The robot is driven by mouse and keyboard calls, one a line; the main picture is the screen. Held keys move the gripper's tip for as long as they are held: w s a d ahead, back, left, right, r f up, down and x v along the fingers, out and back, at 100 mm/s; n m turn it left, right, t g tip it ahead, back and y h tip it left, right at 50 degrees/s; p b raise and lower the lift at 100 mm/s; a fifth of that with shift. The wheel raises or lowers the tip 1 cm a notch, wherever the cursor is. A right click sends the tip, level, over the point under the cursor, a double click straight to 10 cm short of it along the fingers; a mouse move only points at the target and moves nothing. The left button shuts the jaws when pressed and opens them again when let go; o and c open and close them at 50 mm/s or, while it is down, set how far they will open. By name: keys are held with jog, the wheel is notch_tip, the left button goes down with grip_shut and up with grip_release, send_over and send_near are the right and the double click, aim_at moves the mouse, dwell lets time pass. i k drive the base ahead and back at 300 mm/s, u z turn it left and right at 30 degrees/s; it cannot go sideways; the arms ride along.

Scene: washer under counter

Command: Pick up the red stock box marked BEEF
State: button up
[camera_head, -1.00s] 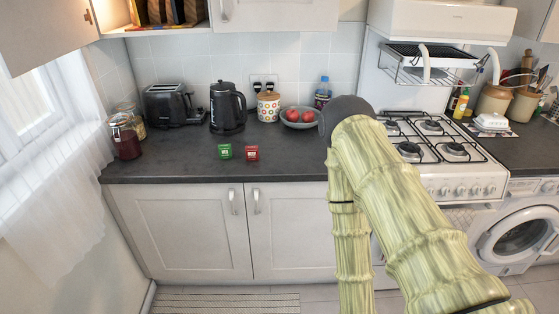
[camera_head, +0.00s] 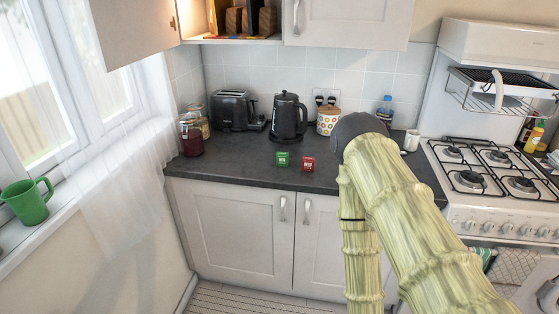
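A small red box (camera_head: 308,164) stands near the front edge of the dark counter (camera_head: 235,172). Its label is too small to read for certain. A green box (camera_head: 282,159) of similar size stands just to its left, with a narrow gap between them. My arm, in a pale green bamboo-like cover, rises from the lower right and bends at a dark joint to the right of the red box. My gripper does not show in this view.
A toaster (camera_head: 236,111), a black kettle (camera_head: 289,117) and a dotted canister (camera_head: 328,121) stand along the back wall. Jars (camera_head: 191,136) stand at the left end. A white mug (camera_head: 411,140) stands by the stove (camera_head: 489,170). A green mug (camera_head: 27,201) sits on the windowsill. Counter left of the green box is clear.

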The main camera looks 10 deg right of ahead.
aim_at(309, 162)
jog(key=u, duration=0.35)
jog(key=i, duration=1.25)
jog(key=z, duration=0.55)
